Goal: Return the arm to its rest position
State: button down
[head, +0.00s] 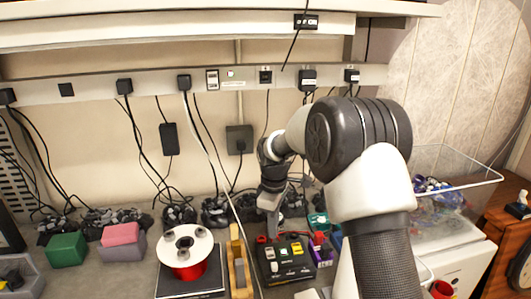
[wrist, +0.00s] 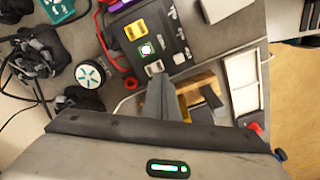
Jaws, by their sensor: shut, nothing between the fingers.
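My arm reaches from the lower right of the head view over the workbench. My gripper (head: 271,224) points down just behind a black box with coloured switches (head: 286,260). In the wrist view my gripper (wrist: 160,84) shows as grey fingers closed together with nothing between them. The fingertips appear beside the edge of the black box (wrist: 150,38), which carries a yellow part and a round lit button. I cannot tell whether they touch it.
A red spool with a white top (head: 187,252), a green block (head: 66,248) and a pink block (head: 120,234) stand to the left. Black cables hang along the wall. A clear bin (head: 455,165) stands at right. Bench space before the blocks is fairly open.

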jog(key=s+d+r+m+t, duration=0.1)
jog(key=s+d+r+m, duration=0.2)
jog(key=s+r, duration=0.45)
jog(key=s+d+r+m+t, duration=0.25)
jog(key=s+d+r, duration=0.2)
jog(key=r, duration=0.55)
jog(key=s+d+r+m+t, duration=0.1)
jog(key=s+m, duration=0.3)
jog(key=s, duration=0.5)
jog(key=s+d+r+m+t, duration=0.1)
jog(key=s+d+m, duration=0.2)
jog(key=s, duration=0.7)
jog(key=shift+s+m, duration=0.15)
jog(key=shift+m, duration=0.5)
jog(key=shift+a, duration=0.1)
